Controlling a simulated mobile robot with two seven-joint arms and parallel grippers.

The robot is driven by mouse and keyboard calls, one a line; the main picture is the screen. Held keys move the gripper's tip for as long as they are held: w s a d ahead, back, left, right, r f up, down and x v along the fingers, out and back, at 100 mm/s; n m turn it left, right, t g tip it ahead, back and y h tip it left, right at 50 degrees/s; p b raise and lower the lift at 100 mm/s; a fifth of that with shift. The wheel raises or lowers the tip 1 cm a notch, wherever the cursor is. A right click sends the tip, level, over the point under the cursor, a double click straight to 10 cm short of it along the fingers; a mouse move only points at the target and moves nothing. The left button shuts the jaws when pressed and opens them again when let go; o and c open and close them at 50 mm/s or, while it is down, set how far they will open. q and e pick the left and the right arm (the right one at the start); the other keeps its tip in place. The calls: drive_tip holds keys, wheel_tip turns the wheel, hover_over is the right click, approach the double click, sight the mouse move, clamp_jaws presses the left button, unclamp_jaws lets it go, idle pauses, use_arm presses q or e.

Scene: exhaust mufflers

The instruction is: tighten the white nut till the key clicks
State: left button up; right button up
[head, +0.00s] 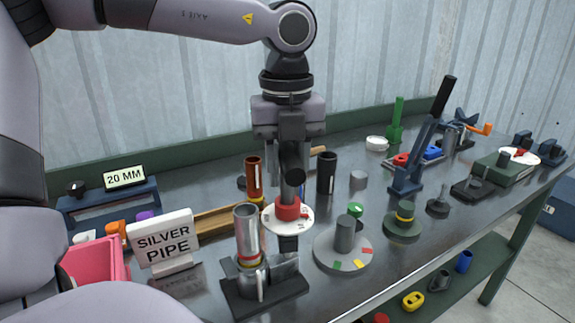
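My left gripper (289,150) points down over the middle of the table. It appears shut on the dark upright key (291,189), which has a red collar, a white marked disc and a dark end below it. This end is just behind the clamp stand (265,292) and seems above the table; contact is unclear. The stand holds an upright silver pipe (246,232) with a yellow and red band low down. A white ring (377,143) lies at the back; I cannot tell whether it is the white nut. My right gripper is out of view.
A grey round plate (343,262) with a dark post and coloured marks stands right of the clamp. A copper pipe (254,178) and a black cylinder (327,172) stand behind. A SILVER PIPE sign (163,242) and pink bin (92,262) are left. Several tools crowd the right.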

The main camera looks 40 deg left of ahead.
use_arm(q)
drive_tip(key=shift+f, duration=0.1)
drive_tip(key=shift+f+b, duration=0.75)
drive_tip(key=shift+b, duration=0.1)
drive_tip(key=shift+m, duration=1.2)
drive_tip(key=shift+m, duration=1.1)
